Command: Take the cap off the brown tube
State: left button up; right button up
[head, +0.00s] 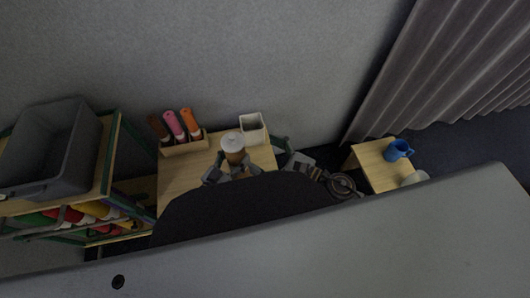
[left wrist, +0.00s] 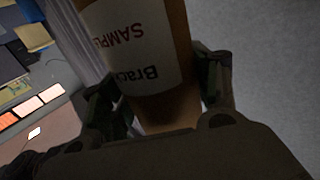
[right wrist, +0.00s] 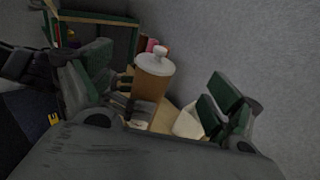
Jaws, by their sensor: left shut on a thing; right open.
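The brown tube (right wrist: 151,88) stands roughly upright with a wide white cap (right wrist: 154,61) on its top. In the head view I see the cap (head: 232,141) from above, over the table. My left gripper (head: 230,172) is shut on the tube's body below the cap. In the left wrist view the tube (left wrist: 168,108) sits between the fingers, with a white printed label showing. My right gripper (head: 288,153) is open to the right of the tube. In the right wrist view its fingers are spread on either side of the tube and cap, apparently without touching.
A wooden rack (head: 185,147) holds a dark brown, a pink and an orange tube. A white square container (head: 252,126) stands behind the held tube. A shelf with a grey bin (head: 52,150) is at left. A side table with a blue mug (head: 398,150) is at right.

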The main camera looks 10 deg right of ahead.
aim_at(231, 137)
jog(key=shift+w+a, duration=0.15)
jog(key=shift+w, duration=0.05)
dwell(0.5)
jog(key=shift+x, duration=5.7)
jog(key=shift+c, duration=0.2)
jog(key=c, duration=1.2)
jog(key=shift+r, duration=1.15)
jog(key=shift+r, duration=1.9)
